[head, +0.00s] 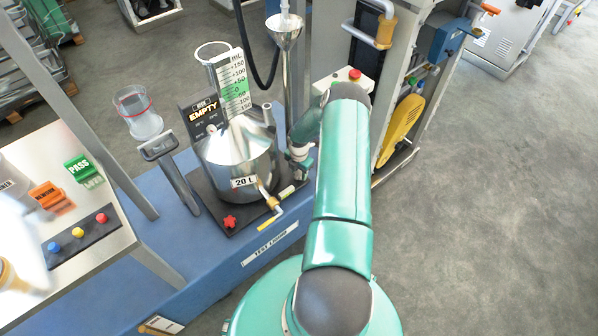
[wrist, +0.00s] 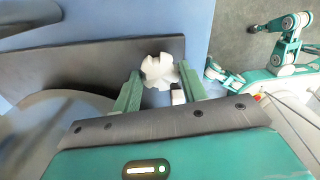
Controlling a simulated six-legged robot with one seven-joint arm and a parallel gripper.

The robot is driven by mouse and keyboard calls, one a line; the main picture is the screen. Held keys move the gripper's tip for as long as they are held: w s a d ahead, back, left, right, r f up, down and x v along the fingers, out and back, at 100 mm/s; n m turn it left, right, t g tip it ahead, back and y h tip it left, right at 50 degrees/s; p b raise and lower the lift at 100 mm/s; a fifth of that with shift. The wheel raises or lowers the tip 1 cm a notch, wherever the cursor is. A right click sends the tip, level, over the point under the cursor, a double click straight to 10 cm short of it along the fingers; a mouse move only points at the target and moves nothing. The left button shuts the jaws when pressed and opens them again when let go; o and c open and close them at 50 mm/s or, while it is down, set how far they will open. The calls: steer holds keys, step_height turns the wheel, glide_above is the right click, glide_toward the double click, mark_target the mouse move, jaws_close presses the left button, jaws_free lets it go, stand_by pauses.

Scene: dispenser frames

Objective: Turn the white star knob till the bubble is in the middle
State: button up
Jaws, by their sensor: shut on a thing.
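The white star knob (wrist: 158,72) sits at the edge of a dark base plate in the wrist view, between the green fingers of my gripper (wrist: 160,80). My gripper is shut on the knob. In the head view my gripper (head: 299,160) is low beside the right side of the steel 20 L vessel (head: 240,160), and the white knob cannot be made out there. A red star knob (head: 229,222) stands at the front corner of the dark base plate (head: 212,205). I cannot make out a level bubble in either view.
A brass tap with a yellow handle (head: 266,222) sticks out at the vessel's front. A funnel (head: 285,38) on a tall pipe and a grey cabinet (head: 410,60) stand close to my arm. A bench with coloured buttons (head: 78,232) is at left. Grey floor lies open at right.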

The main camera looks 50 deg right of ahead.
mark_target(299, 173)
steer(key=m, duration=0.6)
steer(key=shift+m, duration=0.3)
steer(key=m, duration=0.6)
steer(key=shift+m, duration=0.4)
steer(key=shift+w, duration=0.1)
steer(key=o, duration=1)
steer(key=shift+r, duration=0.15)
step_height(299, 173, up, 14)
steer(key=shift+f, duration=0.2)
